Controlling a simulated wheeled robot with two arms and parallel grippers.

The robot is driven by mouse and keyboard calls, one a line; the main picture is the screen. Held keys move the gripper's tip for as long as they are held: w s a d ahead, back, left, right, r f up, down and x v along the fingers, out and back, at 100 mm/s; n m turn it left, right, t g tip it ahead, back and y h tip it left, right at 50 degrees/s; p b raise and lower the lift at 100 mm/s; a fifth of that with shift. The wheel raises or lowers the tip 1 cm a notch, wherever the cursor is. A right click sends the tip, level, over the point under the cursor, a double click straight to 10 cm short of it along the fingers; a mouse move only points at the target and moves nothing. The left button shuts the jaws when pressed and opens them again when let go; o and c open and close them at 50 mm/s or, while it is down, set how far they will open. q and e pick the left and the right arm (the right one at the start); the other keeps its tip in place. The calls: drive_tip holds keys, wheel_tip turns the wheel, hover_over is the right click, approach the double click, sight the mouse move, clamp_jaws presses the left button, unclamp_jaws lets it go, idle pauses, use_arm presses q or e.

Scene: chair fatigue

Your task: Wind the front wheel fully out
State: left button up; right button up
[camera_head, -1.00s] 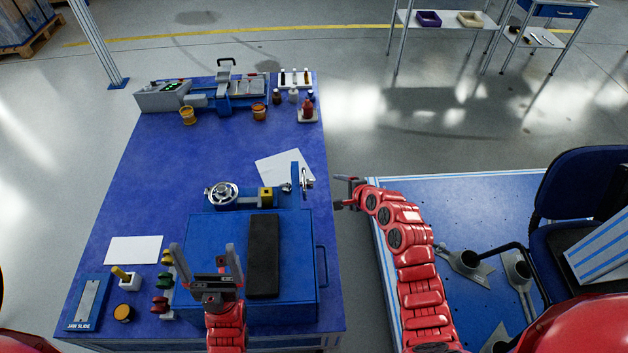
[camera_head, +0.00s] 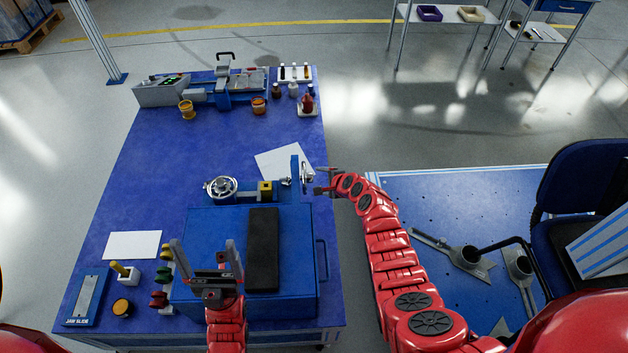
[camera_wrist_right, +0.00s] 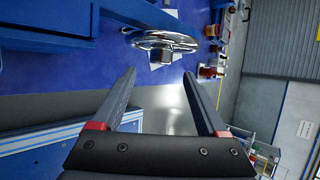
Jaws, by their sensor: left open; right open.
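A chrome handwheel, seen edge-on (camera_head: 306,177), sits at the right end of the blue fixture (camera_head: 295,170) near the table's right edge. A second chrome handwheel (camera_head: 221,187) faces up at the fixture's left end. Nothing marks which is the front wheel. My right gripper (camera_head: 318,181) is open and empty, just right of the edge-on wheel. In the right wrist view, a chrome wheel (camera_wrist_right: 165,40) lies just beyond the open fingertips (camera_wrist_right: 159,77), apart from them. My left gripper (camera_head: 204,246) is open and empty over the blue box's left part.
The blue box (camera_head: 210,225) carries a black pad (camera_head: 263,250) and a side handle (camera_head: 322,262). Colored knobs (camera_head: 163,275), a yellow-handled tool (camera_head: 123,271) and a jaw slide tray (camera_head: 87,298) lie at front left. A blue platform (camera_head: 440,205) stands right, across a gap.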

drive_tip(key=b+x, duration=0.5)
drive_tip(key=x, duration=0.1)
drive_tip(key=shift+b, duration=0.35)
clamp_jaws()
